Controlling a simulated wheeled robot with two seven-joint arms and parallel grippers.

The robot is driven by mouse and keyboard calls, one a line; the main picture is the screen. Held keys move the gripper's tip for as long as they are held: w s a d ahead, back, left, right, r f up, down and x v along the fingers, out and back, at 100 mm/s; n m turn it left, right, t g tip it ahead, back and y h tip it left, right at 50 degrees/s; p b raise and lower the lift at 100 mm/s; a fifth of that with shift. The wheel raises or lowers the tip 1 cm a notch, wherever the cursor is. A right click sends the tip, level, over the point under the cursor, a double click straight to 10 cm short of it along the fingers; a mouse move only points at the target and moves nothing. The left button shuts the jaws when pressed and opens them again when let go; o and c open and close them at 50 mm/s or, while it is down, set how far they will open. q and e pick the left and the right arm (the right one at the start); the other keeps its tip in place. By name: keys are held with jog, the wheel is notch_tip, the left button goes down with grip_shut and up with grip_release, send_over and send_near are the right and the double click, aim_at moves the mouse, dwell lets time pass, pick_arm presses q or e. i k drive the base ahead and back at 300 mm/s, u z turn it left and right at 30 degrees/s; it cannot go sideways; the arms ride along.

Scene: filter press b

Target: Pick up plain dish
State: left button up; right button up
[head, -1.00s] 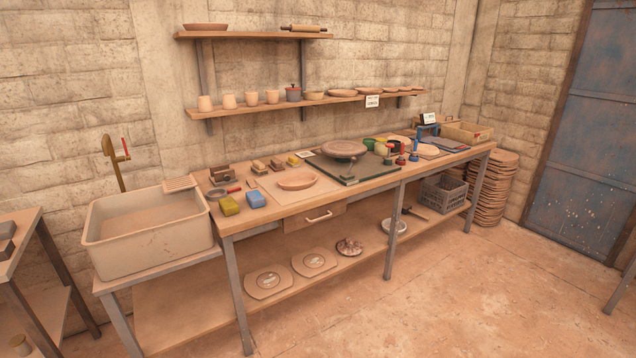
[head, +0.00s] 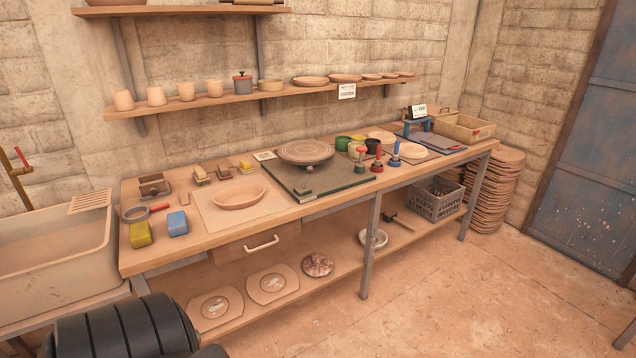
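A plain tan oval dish (head: 239,195) lies on a pale board (head: 214,215) on the workbench, left of the centre of the head view. It looks empty and nothing covers it. Other plain tan dishes (head: 311,81) stand in a row on the lower wall shelf, so the picture alone does not settle which dish is named. Neither of my grippers is in view. A black ribbed part at the bottom left looks like part of my own arm.
A yellow block (head: 140,234) and a blue block (head: 178,223) lie left of the board. A round wheel (head: 306,152) stands on a dark green plate (head: 330,186) to the right. A sink (head: 55,250) adjoins the bench. Floor in front is clear at right.

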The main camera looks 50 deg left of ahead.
aim_at(240, 196)
jog(key=z, duration=0.05)
jog(key=i, duration=1.5)
jog(key=u, duration=0.9)
jog(key=i, duration=0.85)
jog(key=u, duration=1)
